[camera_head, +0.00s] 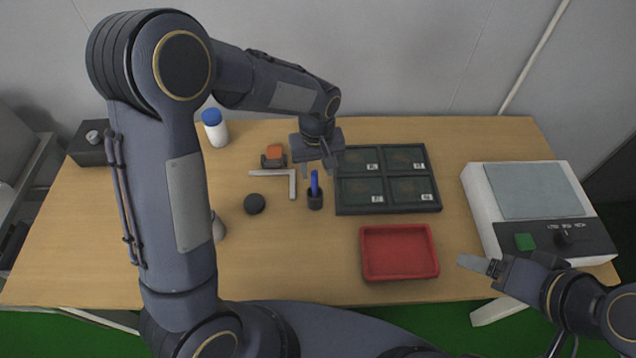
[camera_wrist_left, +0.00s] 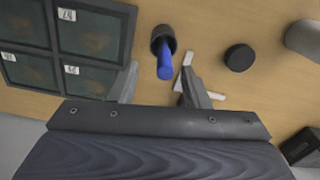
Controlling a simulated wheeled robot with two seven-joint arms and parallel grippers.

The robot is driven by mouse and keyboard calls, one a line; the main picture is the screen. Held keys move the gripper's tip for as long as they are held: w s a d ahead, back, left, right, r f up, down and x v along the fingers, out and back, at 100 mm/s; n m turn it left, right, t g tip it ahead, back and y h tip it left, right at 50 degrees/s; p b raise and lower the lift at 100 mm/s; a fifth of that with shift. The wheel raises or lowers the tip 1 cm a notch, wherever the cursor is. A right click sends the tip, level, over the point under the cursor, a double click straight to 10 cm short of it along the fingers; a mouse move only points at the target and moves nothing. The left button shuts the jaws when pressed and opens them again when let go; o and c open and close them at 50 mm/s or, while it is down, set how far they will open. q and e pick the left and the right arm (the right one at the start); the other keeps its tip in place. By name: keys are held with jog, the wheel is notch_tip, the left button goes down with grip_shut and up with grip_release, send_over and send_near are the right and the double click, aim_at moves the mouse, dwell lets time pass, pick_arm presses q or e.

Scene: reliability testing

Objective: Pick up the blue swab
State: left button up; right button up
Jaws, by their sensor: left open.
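The blue swab (camera_head: 314,183) stands upright in a small black cup (camera_head: 315,202) on the wooden table. In the left wrist view the blue swab (camera_wrist_left: 165,62) sticks out of the black cup (camera_wrist_left: 162,36) towards the space between the fingers. My left gripper (camera_head: 318,172) is open and just above and behind the swab, with nothing held; its fingers also show in the left wrist view (camera_wrist_left: 160,88). My right gripper (camera_head: 478,264) is at the lower right, far from the swab; its finger gap cannot be made out.
A dark tray of panels (camera_head: 388,204) lies right of the cup. A red tray (camera_head: 364,258) is in front. A black puck (camera_head: 254,204), a metal angle (camera_head: 292,184), an orange-topped block (camera_head: 274,153) and a white bottle (camera_head: 215,131) lie left. A white device (camera_head: 480,205) stands right.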

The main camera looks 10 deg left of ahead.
aim_at(315, 183)
pick_arm(q)
jog(key=f, duration=0.4)
jog(key=f+p, duration=0.1)
jog(key=f, duration=0.1)
jog(key=shift+s+a+f, duration=0.1)
jog(key=shift+a+f, duration=0.1)
jog(key=shift+a, duration=0.05)
jog(key=shift+c, duration=0.3)
grip_shut()
